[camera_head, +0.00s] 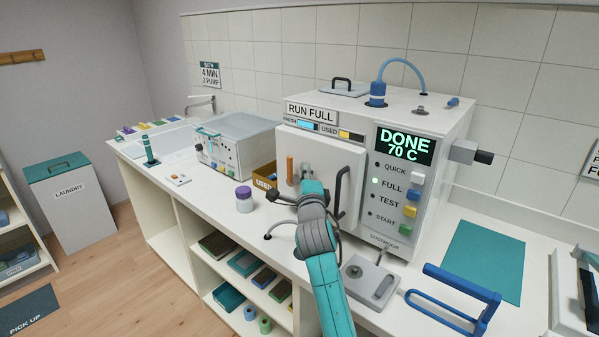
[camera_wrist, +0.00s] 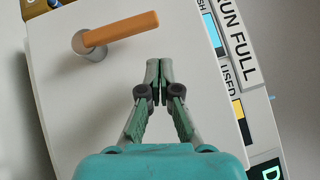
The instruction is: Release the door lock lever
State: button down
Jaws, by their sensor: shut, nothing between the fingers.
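The orange lock lever (camera_head: 290,168) sits on the white door (camera_head: 325,160) of the large white machine and points upright in the head view. In the wrist view the lever (camera_wrist: 120,27) runs across the upper left from a round metal hub, with door surface around it. My gripper (camera_head: 307,172) is in front of the door, just right of the lever. In the wrist view my gripper (camera_wrist: 153,68) has its fingertips together and empty, apart from the lever. A black bar handle (camera_head: 341,193) is at the door's right side.
The machine's display (camera_head: 405,146) reads "DONE 70 C", with several coloured buttons below. A grey plate (camera_head: 368,281) and a blue frame handle (camera_head: 455,298) are at the front right.

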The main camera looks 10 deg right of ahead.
jog(key=d+r+v, duration=0.1)
jog(key=r+v, duration=0.1)
jog(key=v, duration=0.7)
jog(key=s+a+f+n+g+y, duration=0.1)
jog(key=s+f+n+g+y, duration=0.15)
jog(key=s+f+n, duration=1.7)
jog(key=s+f+n+g, duration=0.1)
jog(key=s+f, duration=0.2)
jog(key=s, duration=1.7)
jog(key=s+f+n+g+y, duration=0.1)
jog(key=s+f, duration=0.2)
jog(key=s, duration=1.6)
jog(key=shift+s+f+n, duration=0.2)
jog(key=shift+s+n, duration=0.15)
jog(key=shift+s, duration=0.05)
jog(key=shift+g, duration=0.25)
